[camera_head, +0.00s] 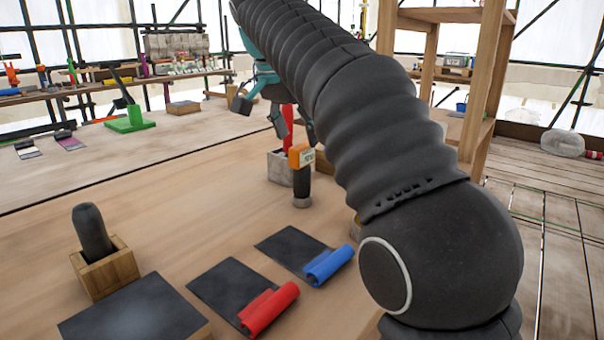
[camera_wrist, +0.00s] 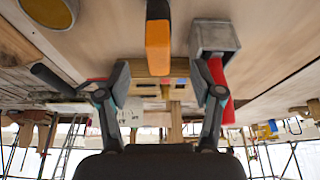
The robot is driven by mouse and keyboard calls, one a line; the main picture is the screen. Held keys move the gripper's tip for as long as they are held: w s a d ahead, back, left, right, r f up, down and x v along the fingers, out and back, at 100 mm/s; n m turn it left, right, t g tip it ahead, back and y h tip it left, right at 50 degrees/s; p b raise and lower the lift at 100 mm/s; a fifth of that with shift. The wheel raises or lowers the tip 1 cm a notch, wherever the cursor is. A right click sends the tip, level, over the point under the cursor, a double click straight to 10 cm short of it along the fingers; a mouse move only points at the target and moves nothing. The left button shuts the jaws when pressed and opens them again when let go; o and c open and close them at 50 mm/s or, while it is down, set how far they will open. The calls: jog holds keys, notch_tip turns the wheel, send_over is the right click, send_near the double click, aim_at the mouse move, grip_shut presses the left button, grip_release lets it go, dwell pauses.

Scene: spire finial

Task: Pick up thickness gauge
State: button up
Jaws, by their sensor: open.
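The thickness gauge (camera_head: 301,178) stands upright on the wooden table in the head view. It has an orange head with a small pale display, a black body and a silver foot. In the wrist view its orange part (camera_wrist: 158,45) shows at the top middle, in line with the gap between the fingers. My gripper (camera_head: 274,114) is open and empty, above and beyond the gauge in the head view. It also shows open in the wrist view (camera_wrist: 160,88), with nothing between its fingers.
A grey box (camera_head: 279,168) holding a red-handled thing stands close beside the gauge. Dark sheets with a blue roll (camera_head: 330,265) and a red roll (camera_head: 270,310) lie in front. A wooden holder (camera_head: 106,268) with a dark handle is at left. A wooden shelf (camera_head: 485,80) stands right.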

aim_at(305, 165)
jog(key=x, duration=0.2)
jog(key=shift+w+d+f, duration=0.1)
jog(key=shift+w+f, duration=0.05)
jog(key=shift+f, duration=0.2)
jog(key=shift+s+b+x, duration=0.15)
jog(key=shift+b+x, duration=0.25)
jog(key=shift+x, duration=0.95)
jog(key=shift+s+b+x, duration=0.15)
jog(key=shift+b+x, duration=0.25)
jog(key=shift+x, duration=0.95)
jog(key=shift+f, duration=0.1)
grip_shut()
